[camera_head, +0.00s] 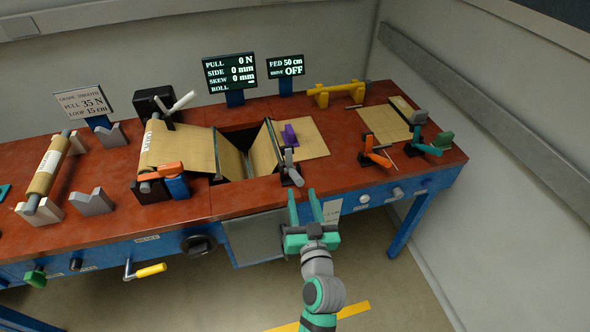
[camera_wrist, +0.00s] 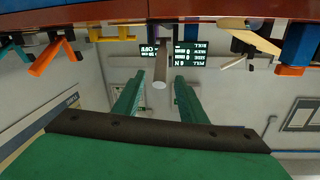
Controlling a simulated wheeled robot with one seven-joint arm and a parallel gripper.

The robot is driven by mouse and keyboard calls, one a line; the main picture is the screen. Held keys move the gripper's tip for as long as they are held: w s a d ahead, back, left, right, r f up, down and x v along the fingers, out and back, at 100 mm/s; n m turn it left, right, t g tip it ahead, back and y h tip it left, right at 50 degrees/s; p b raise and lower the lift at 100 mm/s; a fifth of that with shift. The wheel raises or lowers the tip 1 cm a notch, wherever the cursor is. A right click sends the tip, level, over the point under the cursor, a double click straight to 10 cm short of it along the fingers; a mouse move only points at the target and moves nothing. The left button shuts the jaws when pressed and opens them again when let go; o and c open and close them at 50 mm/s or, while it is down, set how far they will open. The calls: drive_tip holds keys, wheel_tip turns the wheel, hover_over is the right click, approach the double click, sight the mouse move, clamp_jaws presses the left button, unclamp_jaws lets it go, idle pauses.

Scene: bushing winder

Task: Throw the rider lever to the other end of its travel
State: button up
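A grey lever (camera_head: 290,165) stands at the table's front edge by the right side of the central pit. No label names it, so I cannot be certain that it is the rider lever. My gripper (camera_head: 304,197) is open and empty in front of the table, just short of this lever. In the wrist view, which is upside down, the grey lever (camera_wrist: 160,72) with its round end shows in the gap between my open fingers (camera_wrist: 157,88). I see no contact, and the fingers appear apart from it.
A purple block (camera_head: 289,135) is just behind the lever. Orange levers (camera_head: 374,152) and teal levers (camera_head: 424,143) stand to the right. A white-handled lever (camera_head: 183,101) and a paper roll are left of the pit. A crank (camera_head: 150,270) juts from the front. Floor before the table is clear.

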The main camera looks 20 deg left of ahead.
sight(295, 172)
drive_tip(key=x, duration=1)
drive_tip(key=shift+w+a+r, duration=0.1)
drive_tip(key=shift+w+a, duration=0.2)
clamp_jaws()
